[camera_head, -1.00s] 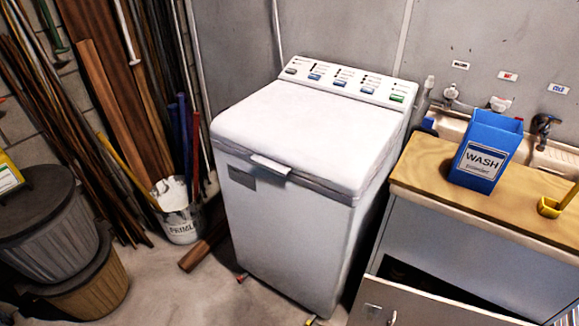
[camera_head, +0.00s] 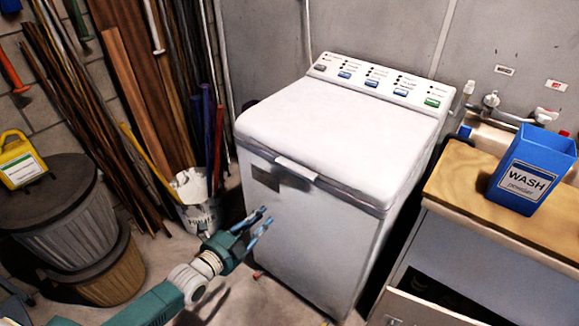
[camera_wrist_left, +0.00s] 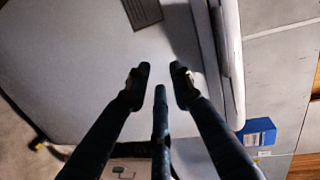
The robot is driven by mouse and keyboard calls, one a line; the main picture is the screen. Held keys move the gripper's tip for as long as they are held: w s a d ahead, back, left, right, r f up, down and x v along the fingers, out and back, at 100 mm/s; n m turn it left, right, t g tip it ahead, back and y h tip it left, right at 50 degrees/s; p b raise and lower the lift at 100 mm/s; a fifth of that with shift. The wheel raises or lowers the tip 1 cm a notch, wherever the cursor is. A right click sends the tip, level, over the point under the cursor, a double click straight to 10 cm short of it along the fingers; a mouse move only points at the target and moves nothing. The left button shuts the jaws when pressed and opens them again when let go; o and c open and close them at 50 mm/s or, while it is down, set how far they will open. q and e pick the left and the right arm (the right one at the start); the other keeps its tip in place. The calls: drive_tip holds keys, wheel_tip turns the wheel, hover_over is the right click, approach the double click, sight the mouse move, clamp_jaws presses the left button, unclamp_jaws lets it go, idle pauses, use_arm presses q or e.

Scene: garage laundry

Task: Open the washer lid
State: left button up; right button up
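The white washer (camera_head: 310,225) stands against the back wall with its lid (camera_head: 325,130) closed flat. A light handle (camera_head: 296,168) juts from the lid's front edge. My left gripper (camera_head: 265,215) is in front of the washer's front face, below and left of the handle, with its fingers apart and empty. In the left wrist view the open fingers (camera_wrist_left: 160,72) point along the washer's front panel (camera_wrist_left: 85,70), and the lid's edge (camera_wrist_left: 222,60) runs down on the right. My right gripper is not in view.
A wooden-topped cabinet (camera_head: 470,185) with a blue wash powder box (camera_head: 531,170) stands right of the washer, its front door ajar. Some floor is clear before the washer.

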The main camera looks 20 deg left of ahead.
use_arm(q)
wheel_tip(320, 180, up, 9)
drive_tip(key=w+d+m+t+h, duration=0.2)
drive_tip(key=m, duration=0.1)
drive_tip(key=x, duration=1)
drive_tip(key=shift+w+d+f, duration=0.15)
drive_tip(key=shift+d, duration=0.1)
drive_tip(key=shift+c, duration=0.2)
clamp_jaws()
